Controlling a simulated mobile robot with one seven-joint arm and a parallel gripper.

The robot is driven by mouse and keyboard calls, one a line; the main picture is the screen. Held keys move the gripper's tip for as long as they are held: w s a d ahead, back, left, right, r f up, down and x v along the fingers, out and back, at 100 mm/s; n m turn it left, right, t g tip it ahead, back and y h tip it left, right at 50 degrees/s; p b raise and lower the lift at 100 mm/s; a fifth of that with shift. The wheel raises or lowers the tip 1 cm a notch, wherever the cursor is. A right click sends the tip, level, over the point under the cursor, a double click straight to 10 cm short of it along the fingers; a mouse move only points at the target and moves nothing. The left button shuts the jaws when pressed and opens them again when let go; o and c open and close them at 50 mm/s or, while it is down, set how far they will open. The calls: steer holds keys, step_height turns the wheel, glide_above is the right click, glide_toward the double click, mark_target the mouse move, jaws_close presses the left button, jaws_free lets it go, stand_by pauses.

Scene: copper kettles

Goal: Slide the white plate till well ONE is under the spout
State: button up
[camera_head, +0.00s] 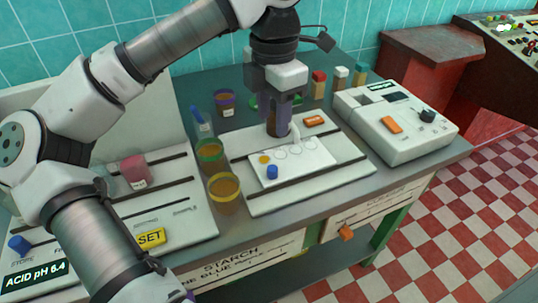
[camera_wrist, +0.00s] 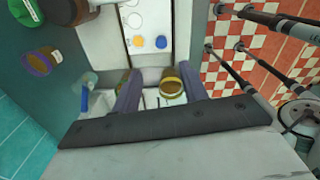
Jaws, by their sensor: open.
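The white plate (camera_head: 311,173) lies flat on a white tray (camera_head: 343,166) between dark rails. The plate also shows at the top of the wrist view (camera_wrist: 151,17). A brown vessel (camera_head: 279,123) stands at the plate's back edge, with a thin white curved spout (camera_head: 297,136) beside it. My gripper (camera_head: 283,108) is open, pointing down, and partly overlaps the vessel in the head view. Well markings are too small to read.
Amber jars with a yellow rim (camera_head: 223,194) and a green rim (camera_head: 210,154) stand just left of the tray. A white device (camera_head: 395,128) with an orange switch stands to the right. Small capped bottles (camera_head: 319,84) stand behind.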

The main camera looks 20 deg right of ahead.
mark_target(273, 168)
step_height(273, 168, down, 13)
steer(key=shift+s+r+p, duration=0.15)
steer(key=shift+p, duration=0.45)
steer(key=shift+c, duration=0.2)
jaws_close()
